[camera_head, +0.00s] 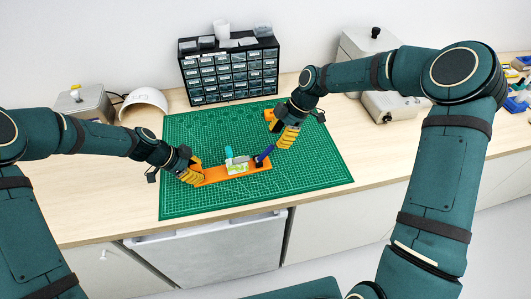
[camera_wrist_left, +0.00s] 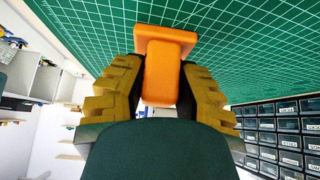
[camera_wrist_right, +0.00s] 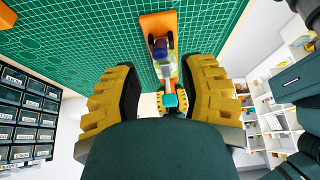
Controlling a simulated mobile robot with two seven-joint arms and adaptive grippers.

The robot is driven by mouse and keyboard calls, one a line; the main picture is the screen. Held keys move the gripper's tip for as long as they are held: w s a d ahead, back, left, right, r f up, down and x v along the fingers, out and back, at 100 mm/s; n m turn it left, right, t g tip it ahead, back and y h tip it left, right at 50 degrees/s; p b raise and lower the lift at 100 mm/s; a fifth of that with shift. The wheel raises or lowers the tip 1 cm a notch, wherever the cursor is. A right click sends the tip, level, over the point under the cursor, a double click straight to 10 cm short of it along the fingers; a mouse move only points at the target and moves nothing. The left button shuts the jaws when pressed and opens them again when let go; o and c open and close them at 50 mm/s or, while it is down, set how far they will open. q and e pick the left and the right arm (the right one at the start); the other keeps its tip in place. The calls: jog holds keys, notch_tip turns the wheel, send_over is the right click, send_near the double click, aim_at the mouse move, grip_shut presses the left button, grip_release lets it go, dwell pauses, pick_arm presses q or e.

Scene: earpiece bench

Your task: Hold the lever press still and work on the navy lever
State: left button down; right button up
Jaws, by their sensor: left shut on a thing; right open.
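The lever press has an orange base (camera_head: 213,175) that lies on the green mat (camera_head: 320,170). Its navy lever (camera_head: 264,154) stands tilted up at the right end of the base; its navy end also shows in the right wrist view (camera_wrist_right: 160,47). My left gripper (camera_head: 197,174) is shut on the orange left end of the press, which shows between its fingers in the left wrist view (camera_wrist_left: 161,75). My right gripper (camera_head: 283,145) is open, close to the upper right of the navy lever, with nothing between its fingers.
A pale block (camera_head: 238,168) and a teal piece (camera_head: 228,152) are at the middle of the press. Another orange thing (camera_head: 270,118) lies partly behind my right gripper. A black drawer cabinet (camera_head: 229,75) stands behind the mat. The mat's right and front parts are clear.

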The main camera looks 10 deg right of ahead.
pick_arm(q)
jog(key=c, duration=0.7)
grip_release()
